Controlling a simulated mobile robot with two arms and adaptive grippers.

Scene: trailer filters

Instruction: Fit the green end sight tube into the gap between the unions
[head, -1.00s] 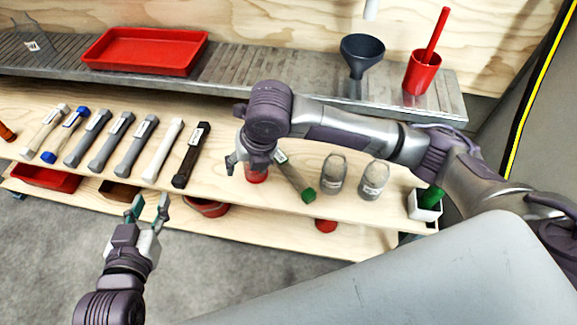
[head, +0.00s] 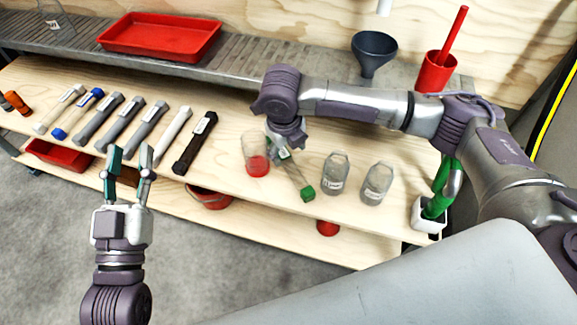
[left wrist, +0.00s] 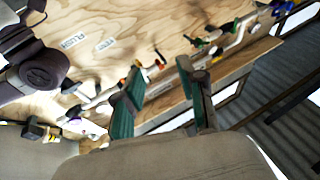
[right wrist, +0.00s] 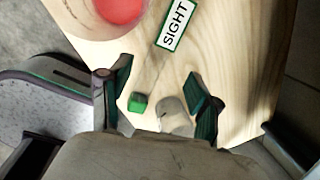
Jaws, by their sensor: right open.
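The sight tube (head: 292,174) is a clear tube with a green end, lying slanted on the wooden bench. Its SIGHT label (right wrist: 175,25) and green end (right wrist: 138,102) show in the right wrist view. My right gripper (head: 286,146) is over the tube's upper end in the head view, partly hiding it. It is open, and the tube shows between its spread fingers (right wrist: 160,92), not gripped. My left gripper (head: 129,158) is open and empty in front of the bench. In the left wrist view, a panel (left wrist: 85,60) carries pipes and valves; I cannot make out the unions' gap.
A clear beaker with red contents (head: 256,158) stands left of the tube; two clear bottles (head: 335,174) stand right of it. Several filter cartridges (head: 122,122) lie in a row at left. A white holder (head: 426,215) is at the bench's right end.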

